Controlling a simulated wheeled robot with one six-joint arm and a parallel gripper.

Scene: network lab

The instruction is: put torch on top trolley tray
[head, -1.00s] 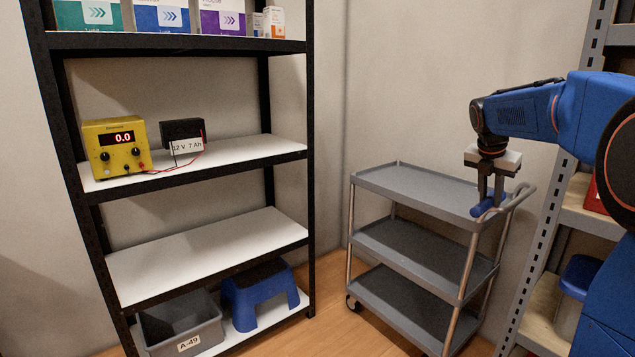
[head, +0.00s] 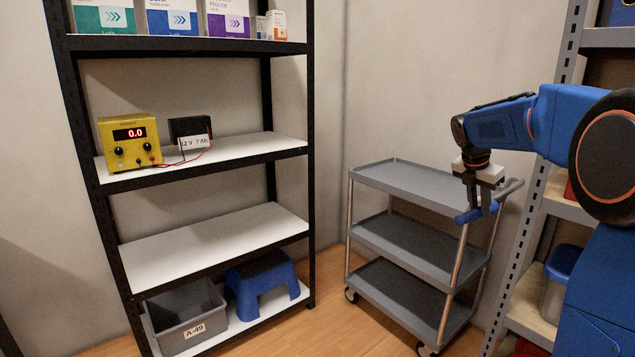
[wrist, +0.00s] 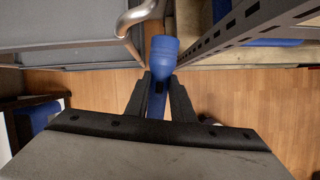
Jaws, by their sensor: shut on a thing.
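A blue torch (head: 477,213) is held between the fingers of my gripper (head: 482,205). In the wrist view the torch (wrist: 163,58) points away from the jaws (wrist: 158,88), with bare floor below it. The grey trolley stands upright at the middle right, with its top tray (head: 415,183) empty. In the head view my gripper overlaps the tray's near right corner; in the wrist view the tray (wrist: 60,28) lies to the left of the torch, so the torch looks to be just outside the tray edge.
The trolley's curved handle (head: 510,190) is close to my gripper and also shows in the wrist view (wrist: 135,18). A grey metal rack (head: 540,200) stands close on the right. A black shelf unit (head: 312,180) stands on the left, holding a yellow power supply (head: 130,143).

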